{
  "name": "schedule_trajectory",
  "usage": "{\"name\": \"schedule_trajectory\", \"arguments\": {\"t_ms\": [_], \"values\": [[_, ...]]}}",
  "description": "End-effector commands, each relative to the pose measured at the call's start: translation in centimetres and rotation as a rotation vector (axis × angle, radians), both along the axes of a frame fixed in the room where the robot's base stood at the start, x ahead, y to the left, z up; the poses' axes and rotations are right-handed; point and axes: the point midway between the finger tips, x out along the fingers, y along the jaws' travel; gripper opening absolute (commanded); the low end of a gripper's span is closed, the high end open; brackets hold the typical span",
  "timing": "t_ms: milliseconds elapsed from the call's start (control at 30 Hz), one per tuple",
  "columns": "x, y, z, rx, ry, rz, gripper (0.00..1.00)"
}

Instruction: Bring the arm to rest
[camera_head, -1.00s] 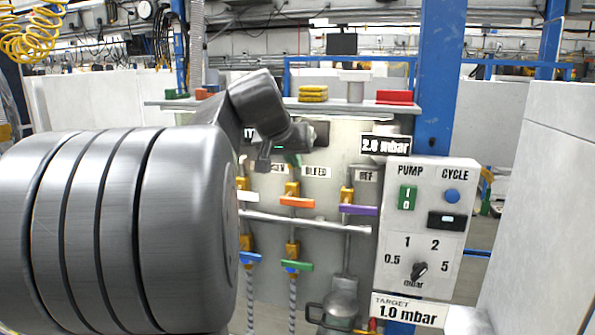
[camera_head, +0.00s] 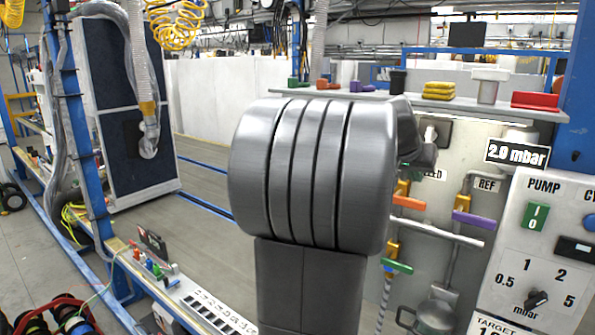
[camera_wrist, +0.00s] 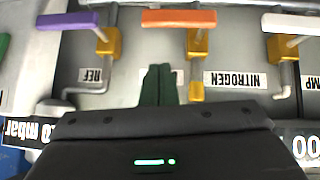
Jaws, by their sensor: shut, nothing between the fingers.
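My arm (camera_head: 320,180) stands in the middle of the head view and covers the left part of the valve panel. In that view my gripper is hidden behind the arm. In the wrist view my gripper (camera_wrist: 158,84) shows as two dark green fingers, closed together with nothing between them. The fingers point toward the panel, which appears upside down there. Near the fingertips are the orange valve handle (camera_wrist: 179,18) and the NITROGEN label (camera_wrist: 235,80). The purple handle (camera_wrist: 67,20) is to their left. I cannot tell how far the fingers are from the panel.
The control box (camera_head: 545,240) with pump switch and dial stands at the right. A shelf (camera_head: 460,102) above the panel holds yellow pads, a cup and a red block. A bench (camera_head: 180,295) with small parts is at lower left. Open floor (camera_head: 205,170) lies behind it.

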Motion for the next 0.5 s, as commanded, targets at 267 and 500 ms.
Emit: {"name": "schedule_trajectory", "arguments": {"t_ms": [267, 500], "values": [[1.5, -0.8, -4.5, -0.002, 0.001, -0.001, 0.00], [1.8, -0.5, -4.8, -0.002, 0.002, -0.002, 0.00]]}}
